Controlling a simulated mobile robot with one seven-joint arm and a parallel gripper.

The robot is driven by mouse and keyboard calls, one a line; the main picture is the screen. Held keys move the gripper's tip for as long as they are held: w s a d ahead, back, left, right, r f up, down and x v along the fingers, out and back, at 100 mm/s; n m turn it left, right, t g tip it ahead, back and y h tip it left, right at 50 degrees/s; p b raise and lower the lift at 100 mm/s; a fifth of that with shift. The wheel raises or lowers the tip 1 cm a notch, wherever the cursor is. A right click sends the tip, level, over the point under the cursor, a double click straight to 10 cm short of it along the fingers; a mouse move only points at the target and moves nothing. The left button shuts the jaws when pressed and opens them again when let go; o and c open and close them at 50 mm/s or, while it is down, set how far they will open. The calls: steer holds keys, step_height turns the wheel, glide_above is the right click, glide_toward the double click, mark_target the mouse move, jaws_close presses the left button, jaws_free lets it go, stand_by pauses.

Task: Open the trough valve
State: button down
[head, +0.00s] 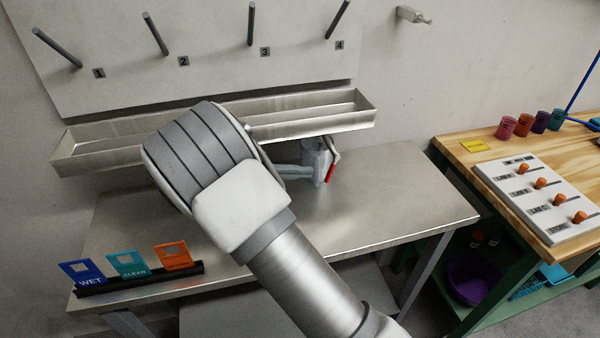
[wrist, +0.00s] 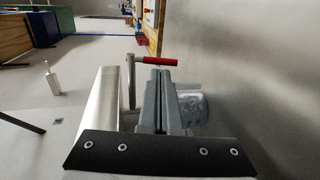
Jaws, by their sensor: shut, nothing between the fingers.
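The trough valve hangs under the right part of the long metal trough (head: 310,118). Its grey body (head: 316,152) and red-gripped handle (head: 331,172) show past my arm in the head view. In the wrist view the red grip (wrist: 155,60) crosses just beyond my fingertips, and its bare metal stem (wrist: 131,85) runs along their left side. My gripper (wrist: 161,76) is shut and empty, close beside the handle; I cannot tell if it touches.
The steel table (head: 400,190) lies beneath, largely clear on the right. A rack with WET, CLEAN and orange cards (head: 173,256) stands at its front left. Numbered pegs (head: 251,24) stick out above the trough. A wooden bench (head: 465,155) with a slider panel (head: 540,199) stands right.

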steer(key=v, duration=1)
steer(key=shift+r, duration=0.15)
